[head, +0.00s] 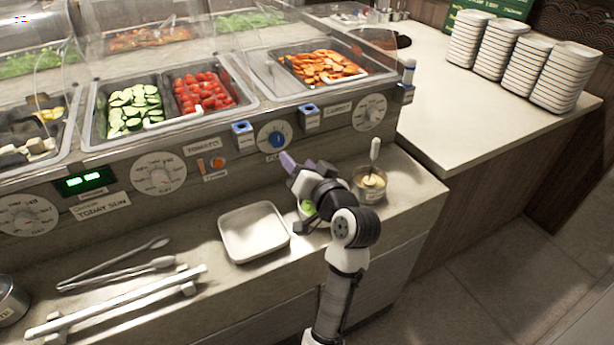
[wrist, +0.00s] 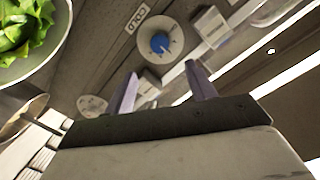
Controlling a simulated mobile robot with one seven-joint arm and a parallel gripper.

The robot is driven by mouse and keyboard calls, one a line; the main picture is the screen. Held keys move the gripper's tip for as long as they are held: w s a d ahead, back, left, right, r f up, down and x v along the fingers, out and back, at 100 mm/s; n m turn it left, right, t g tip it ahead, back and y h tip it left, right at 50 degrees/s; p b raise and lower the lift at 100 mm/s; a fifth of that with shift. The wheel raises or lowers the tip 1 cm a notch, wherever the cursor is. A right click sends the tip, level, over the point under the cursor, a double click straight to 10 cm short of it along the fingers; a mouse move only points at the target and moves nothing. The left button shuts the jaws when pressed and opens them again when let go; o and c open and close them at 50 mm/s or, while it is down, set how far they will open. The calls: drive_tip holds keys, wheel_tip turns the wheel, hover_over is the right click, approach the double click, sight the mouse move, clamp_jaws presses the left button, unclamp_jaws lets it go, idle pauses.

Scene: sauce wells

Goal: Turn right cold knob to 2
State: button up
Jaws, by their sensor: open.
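The cold knob (head: 277,139) is blue, on a round pale dial with marks, on the sloped front panel of the counter. In the wrist view the blue knob (wrist: 160,43) sits beyond the fingertips, with a COLD label (wrist: 137,17) beside it. My gripper (head: 290,162) is below and slightly right of the dial in the head view. In the wrist view my gripper (wrist: 161,69) shows two lilac fingers spread apart with nothing between them. The fingers are apart from the knob. The dial numbers are too small to read.
A white square plate (head: 254,232) lies on the ledge left of my arm. A sauce cup (head: 369,184) with a spoon stands to the right. Another white dial (head: 369,112) and blue-topped boxes (head: 309,112) flank the cold knob. Tongs (head: 118,273) lie at left.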

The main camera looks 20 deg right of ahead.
drive_tip(key=shift+s+r, duration=0.15)
drive_tip(key=shift+s, duration=1.45)
